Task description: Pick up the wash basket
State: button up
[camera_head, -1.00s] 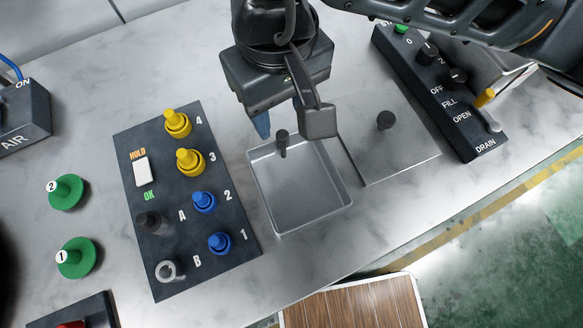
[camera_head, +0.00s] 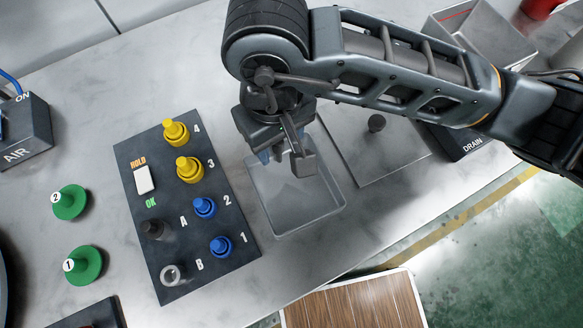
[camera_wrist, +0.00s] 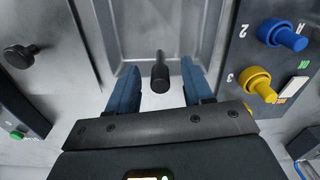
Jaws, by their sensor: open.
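The wash basket appears to be the shallow grey rectangular tray (camera_head: 290,228) set in the worktop. An upright dark handle post (camera_wrist: 160,72) stands at its far edge. My gripper (camera_head: 283,158) is over the tray's upper part and hides the post in the head view. In the wrist view my gripper (camera_wrist: 158,82) is open, with one blue finger on each side of the post. The post is between the fingers with a gap on both sides, and nothing is held.
A flat metal lid with a dark knob (camera_head: 376,123) lies right of the tray. A dark panel with blue and yellow spindles (camera_head: 205,206) stands close on the left. A control box (camera_head: 462,143) is at right, partly behind my arm. Green discs (camera_head: 70,202) lie further left.

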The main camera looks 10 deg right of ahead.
grip_shut()
jog(key=shift+r, duration=0.1)
dwell(0.7)
